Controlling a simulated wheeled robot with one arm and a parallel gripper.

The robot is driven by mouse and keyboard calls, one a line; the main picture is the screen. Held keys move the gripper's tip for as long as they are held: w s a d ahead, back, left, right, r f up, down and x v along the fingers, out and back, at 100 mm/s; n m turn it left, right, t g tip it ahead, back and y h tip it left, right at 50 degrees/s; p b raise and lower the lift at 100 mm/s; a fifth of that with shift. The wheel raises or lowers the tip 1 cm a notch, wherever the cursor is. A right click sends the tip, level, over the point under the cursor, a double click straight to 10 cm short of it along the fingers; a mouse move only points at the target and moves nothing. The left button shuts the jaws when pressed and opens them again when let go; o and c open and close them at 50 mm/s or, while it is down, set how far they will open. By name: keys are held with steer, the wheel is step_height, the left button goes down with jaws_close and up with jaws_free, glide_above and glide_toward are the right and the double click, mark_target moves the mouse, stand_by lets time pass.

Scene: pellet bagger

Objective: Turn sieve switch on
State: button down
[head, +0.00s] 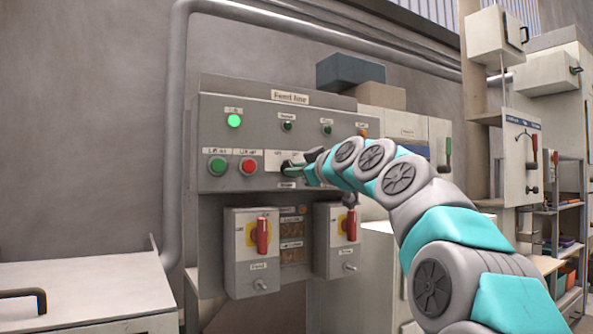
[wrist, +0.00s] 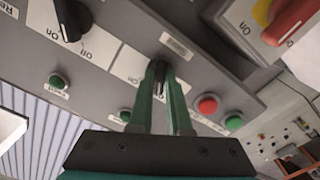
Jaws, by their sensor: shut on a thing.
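The grey control panel (head: 262,105) carries the switches. In the wrist view my gripper (wrist: 160,75) has its green fingers closed around a black rotary knob (wrist: 161,66) on a pale plate. An "On" label shows beside that knob; its other label is hidden by the fingers, and I cannot tell the knob's exact angle. The small name label by it is too blurred to read. In the head view my gripper (head: 300,170) is at the middle of the panel and covers the knob. A second black knob (wrist: 70,20) with "On" and "Off" labels stands beside it, apart from my gripper.
A green button (head: 217,165) and a red button (head: 249,167) are left of my gripper. The green lamp (head: 234,121) above is lit; other lamps look dark. Two boxes with red handles (head: 263,235) hang below. A white cabinet (head: 85,290) stands at lower left.

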steer(key=shift+m, duration=0.3)
steer(key=shift+a+m+p, duration=0.1)
steer(key=shift+m+p, duration=1.7)
steer(key=shift+m, duration=3.8)
steer(key=c, duration=0.9)
jaws_free()
steer(key=shift+o, duration=0.2)
steer(key=shift+s, duration=0.1)
steer(key=b+v, duration=0.1)
steer(key=v, duration=0.6)
steer(key=shift+s+d, duration=0.25)
steer(key=shift+s, duration=0.05)
